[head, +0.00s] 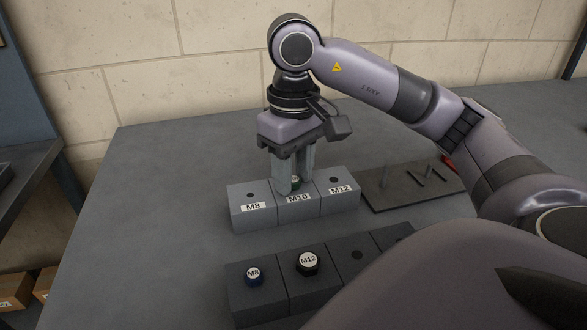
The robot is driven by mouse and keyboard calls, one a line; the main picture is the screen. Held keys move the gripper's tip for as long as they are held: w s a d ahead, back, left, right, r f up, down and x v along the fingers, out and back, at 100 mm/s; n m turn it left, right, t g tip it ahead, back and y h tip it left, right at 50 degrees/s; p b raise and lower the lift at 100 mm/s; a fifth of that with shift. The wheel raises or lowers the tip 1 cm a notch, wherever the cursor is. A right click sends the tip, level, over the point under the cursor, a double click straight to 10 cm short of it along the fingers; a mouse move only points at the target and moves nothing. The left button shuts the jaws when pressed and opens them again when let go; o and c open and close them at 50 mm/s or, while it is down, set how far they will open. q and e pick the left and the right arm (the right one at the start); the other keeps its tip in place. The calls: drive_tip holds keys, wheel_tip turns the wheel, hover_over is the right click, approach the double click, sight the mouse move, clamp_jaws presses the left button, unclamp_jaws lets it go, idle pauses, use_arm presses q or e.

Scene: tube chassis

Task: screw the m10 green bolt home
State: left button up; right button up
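My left gripper is not in view.
Blocks labelled M8 (252,212) and M12 (341,204) flank the M10 block, each with an open hole. A dark tray (395,201) with pegs lies right. The table's left side is clear.

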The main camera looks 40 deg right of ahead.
clamp_jaws()
drive_tip(key=m, duration=0.5)
drive_tip(key=shift+m, duration=0.3)
drive_tip(key=m, duration=0.4)
drive_tip(key=shift+m+p, duration=0.3)
drive_tip(key=shift+p, duration=0.05)
drive_tip(key=shift+m, duration=0.7)
drive_tip(key=m, duration=0.3)
drive_tip(key=shift+m, duration=0.4)
drive_tip(key=shift+p, duration=0.3)
